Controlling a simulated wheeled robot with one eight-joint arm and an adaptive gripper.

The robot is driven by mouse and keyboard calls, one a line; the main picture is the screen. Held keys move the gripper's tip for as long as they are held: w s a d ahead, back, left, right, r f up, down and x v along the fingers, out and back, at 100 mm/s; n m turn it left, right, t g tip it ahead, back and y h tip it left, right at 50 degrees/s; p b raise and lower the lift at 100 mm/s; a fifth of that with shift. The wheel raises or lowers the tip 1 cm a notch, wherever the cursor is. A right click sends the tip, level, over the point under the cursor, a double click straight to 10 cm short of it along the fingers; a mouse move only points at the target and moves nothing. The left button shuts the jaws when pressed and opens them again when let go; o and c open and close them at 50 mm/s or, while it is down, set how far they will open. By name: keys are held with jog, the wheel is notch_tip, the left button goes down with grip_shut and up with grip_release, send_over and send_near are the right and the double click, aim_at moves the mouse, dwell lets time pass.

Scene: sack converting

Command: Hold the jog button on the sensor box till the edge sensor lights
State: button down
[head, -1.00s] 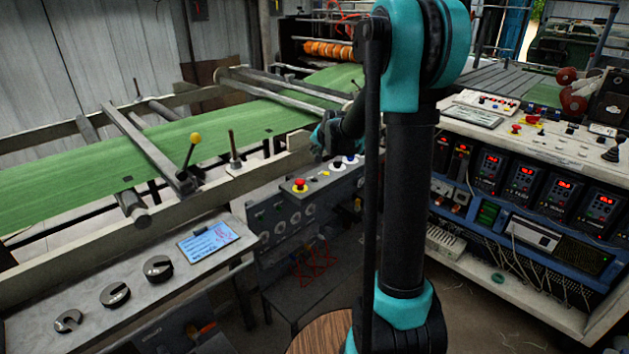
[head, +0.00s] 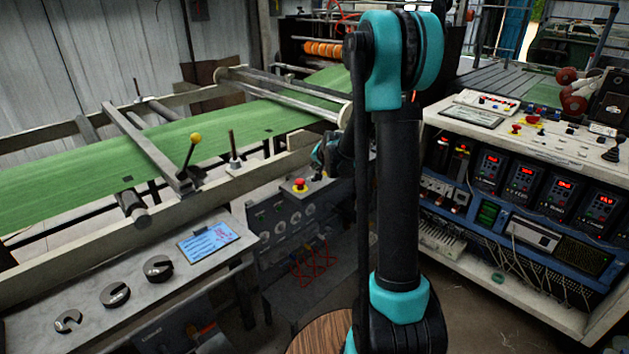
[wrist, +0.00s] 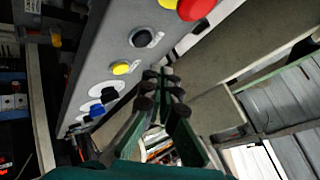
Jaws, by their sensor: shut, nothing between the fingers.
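The sensor box appears to be the grey box with a red mushroom button (head: 300,185) in the head view; my arm hides its right part. In the wrist view its grey panel (wrist: 95,50) carries a red button on a yellow base (wrist: 195,8), a black button (wrist: 142,38), a yellow button (wrist: 121,68) and a blue button (wrist: 108,94). I cannot read which is the jog button. My gripper (wrist: 164,82) is shut and empty, with its tips beside the panel near the yellow button; contact is not clear. I cannot make out the edge sensor or a lit lamp.
A green web (head: 80,180) runs over the frame behind the box. A control console (head: 540,150) stands at right.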

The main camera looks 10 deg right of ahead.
jog(key=shift+f, duration=1.15)
jog(key=shift+f, duration=0.1)
dwell(0.6)
jog(key=shift+f, duration=0.3)
jog(key=shift+f, duration=0.4)
dwell(0.7)
jog(key=shift+r, duration=0.15)
dwell(1.4)
jog(key=shift+r, duration=3.2)
